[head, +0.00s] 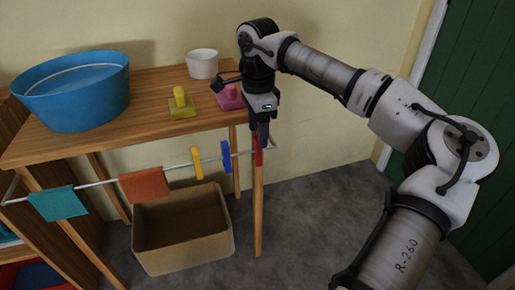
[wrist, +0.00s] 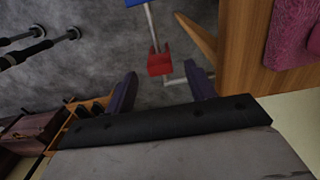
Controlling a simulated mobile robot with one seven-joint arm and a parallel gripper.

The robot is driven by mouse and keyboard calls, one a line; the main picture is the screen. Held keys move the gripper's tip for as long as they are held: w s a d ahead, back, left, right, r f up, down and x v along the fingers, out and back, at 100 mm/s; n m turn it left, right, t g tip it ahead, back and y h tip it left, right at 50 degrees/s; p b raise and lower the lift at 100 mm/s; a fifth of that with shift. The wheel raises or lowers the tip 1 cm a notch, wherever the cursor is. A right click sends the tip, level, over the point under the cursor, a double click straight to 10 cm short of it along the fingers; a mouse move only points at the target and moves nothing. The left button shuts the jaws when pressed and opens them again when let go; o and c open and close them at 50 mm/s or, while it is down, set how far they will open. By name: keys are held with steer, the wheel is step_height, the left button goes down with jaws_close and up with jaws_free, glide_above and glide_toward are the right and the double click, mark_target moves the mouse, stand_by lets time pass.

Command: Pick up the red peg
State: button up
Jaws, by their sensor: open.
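The red peg (head: 259,152) hangs on the thin white rail (head: 105,183) near its right end, by the table's front right leg. In the wrist view the red peg (wrist: 159,63) lies just past the fingertips, about midway between them. My gripper (head: 261,139) points down over the peg in the head view, and its dark fingers hide part of the peg's top. In the wrist view my gripper (wrist: 162,82) shows its two purple fingers apart, with nothing held between them. I cannot tell whether a finger touches the peg.
A blue peg (head: 226,156) and yellow peg (head: 197,163) sit left of it on the rail, then orange (head: 145,185) and teal (head: 58,203) cloths. The wooden table (head: 150,120) bears a blue basin (head: 75,110), white cup (head: 202,64) and yellow and pink blocks. A cardboard box (head: 183,250) stands below.

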mark_target(257, 150)
step_height(257, 150, down, 5)
steer(key=shift+f+b, duration=0.1)
steer(key=shift+b, duration=0.25)
steer(key=c, duration=1)
